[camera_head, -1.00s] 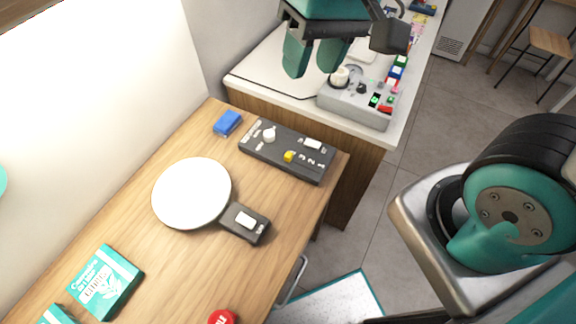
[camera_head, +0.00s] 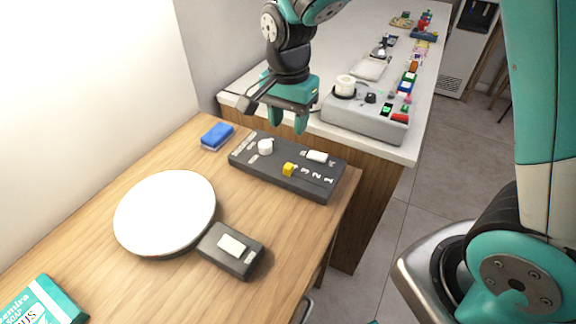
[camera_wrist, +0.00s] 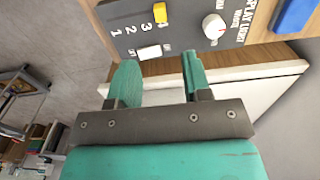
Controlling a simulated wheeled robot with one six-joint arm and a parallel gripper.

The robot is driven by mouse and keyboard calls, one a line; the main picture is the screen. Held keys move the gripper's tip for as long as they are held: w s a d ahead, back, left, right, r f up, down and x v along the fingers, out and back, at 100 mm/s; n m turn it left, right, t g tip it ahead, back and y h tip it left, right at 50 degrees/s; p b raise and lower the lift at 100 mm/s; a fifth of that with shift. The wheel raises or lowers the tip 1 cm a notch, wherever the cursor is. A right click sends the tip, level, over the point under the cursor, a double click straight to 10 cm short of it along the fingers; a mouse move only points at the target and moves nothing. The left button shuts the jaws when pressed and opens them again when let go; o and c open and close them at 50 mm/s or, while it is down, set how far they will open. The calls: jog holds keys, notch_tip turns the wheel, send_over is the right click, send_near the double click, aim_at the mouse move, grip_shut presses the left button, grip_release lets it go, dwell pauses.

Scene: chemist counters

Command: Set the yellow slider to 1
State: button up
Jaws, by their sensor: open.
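The yellow slider (camera_head: 289,169) sits on a dark grey control panel (camera_head: 250,170) on the wooden counter. A white knob (camera_head: 265,146) and a white switch (camera_head: 317,156) are on the same panel. My gripper (camera_head: 288,122) is open and empty, above the panel's far edge. In the wrist view the slider (camera_wrist: 160,13) is at the top, beyond my open fingers (camera_wrist: 157,80), and the white switch (camera_wrist: 149,52) is between them and the slider.
A round white plate-like disc (camera_head: 165,212) with a dark switch box (camera_head: 232,250) lies nearer on the counter. A blue sponge-like block (camera_head: 217,136) is left of the panel. A grey device (camera_head: 365,118) stands on the white counter behind.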

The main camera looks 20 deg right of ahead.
aim_at(289, 167)
notch_tip(289, 167, down, 13)
jog(key=shift+r+p, duration=0.1)
jog(key=shift+p, duration=0.3)
grip_shut()
jog(key=shift+s, duration=0.1)
